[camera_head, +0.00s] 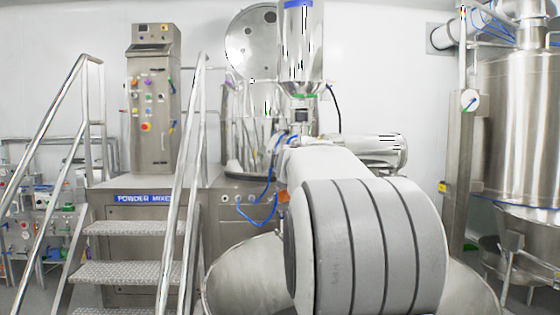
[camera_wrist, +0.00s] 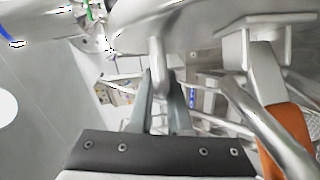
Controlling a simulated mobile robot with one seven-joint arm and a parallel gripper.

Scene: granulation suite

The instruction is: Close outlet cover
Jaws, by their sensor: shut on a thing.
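In the wrist view my gripper (camera_wrist: 161,84) has its two dark fingers on either side of a short rounded metal handle (camera_wrist: 157,55), and it is shut on it. The handle hangs from a broad shiny metal part (camera_wrist: 185,18) at the top of the picture. I cannot tell for certain whether this part is the outlet cover, or how far it stands open. In the head view my arm hides my gripper and the outlet area of the powder mixer (camera_head: 130,218).
A metal bracket (camera_wrist: 270,60) and an orange part (camera_wrist: 290,135) are close on the right in the wrist view. Steps (camera_head: 128,272) with handrails (camera_head: 185,190) stand left in the head view. A control panel (camera_head: 152,100) stands behind them. A large steel vessel (camera_head: 515,130) is at right.

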